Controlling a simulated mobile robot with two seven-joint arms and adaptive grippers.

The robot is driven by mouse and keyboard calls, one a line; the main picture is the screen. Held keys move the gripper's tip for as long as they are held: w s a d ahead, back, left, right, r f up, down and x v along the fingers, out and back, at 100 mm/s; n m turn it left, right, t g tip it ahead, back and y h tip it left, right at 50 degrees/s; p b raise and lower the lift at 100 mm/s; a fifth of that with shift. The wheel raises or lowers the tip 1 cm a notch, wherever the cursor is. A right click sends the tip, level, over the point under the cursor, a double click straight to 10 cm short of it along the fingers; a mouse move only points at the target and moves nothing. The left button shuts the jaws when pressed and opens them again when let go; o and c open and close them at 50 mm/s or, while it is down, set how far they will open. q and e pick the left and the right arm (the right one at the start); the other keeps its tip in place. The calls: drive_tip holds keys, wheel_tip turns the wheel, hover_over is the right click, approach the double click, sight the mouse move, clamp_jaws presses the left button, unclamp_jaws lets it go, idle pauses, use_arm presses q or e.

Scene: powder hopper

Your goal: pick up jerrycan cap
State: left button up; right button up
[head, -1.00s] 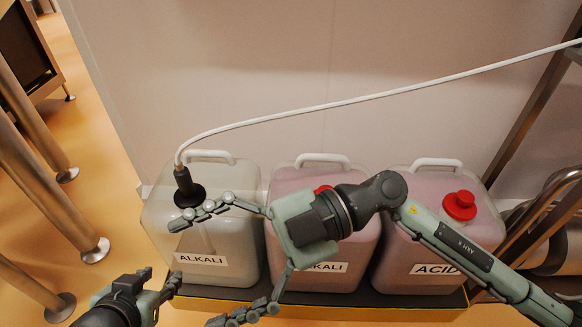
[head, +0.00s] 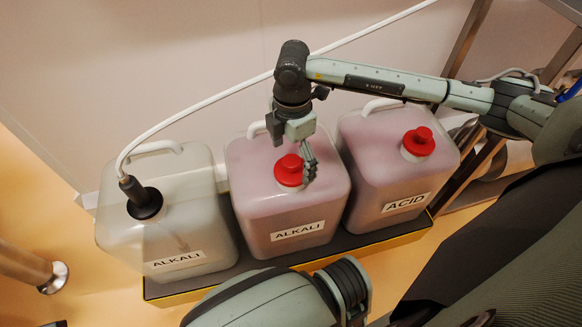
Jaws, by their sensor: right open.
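Two red jerrycan caps are in the head view. One cap (head: 289,170) sits on the middle jerrycan (head: 262,209), labelled ALKALI. The other cap (head: 419,142) sits on the right jerrycan (head: 375,160), labelled ACID. My right gripper (head: 297,150) points down at the middle cap from behind. It is open, with one finger close along the cap's right side. The other finger is mostly hidden, and I cannot tell whether either touches the cap. My left gripper is out of view; only a link of my left arm shows at the bottom.
The left ALKALI jerrycan (head: 180,220) has a black fitting (head: 145,202) with a white hose (head: 205,104) running up and right behind the cans. All three cans stand close together on a dark, yellow-edged platform (head: 240,268). A metal frame (head: 470,185) stands at the right.

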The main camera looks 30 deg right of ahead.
wheel_tip(320, 180, down, 2)
drive_tip(key=shift+f, duration=0.1)
drive_tip(key=c, duration=1.1)
drive_tip(key=shift+o, duration=0.2)
drive_tip(key=shift+r, duration=0.2)
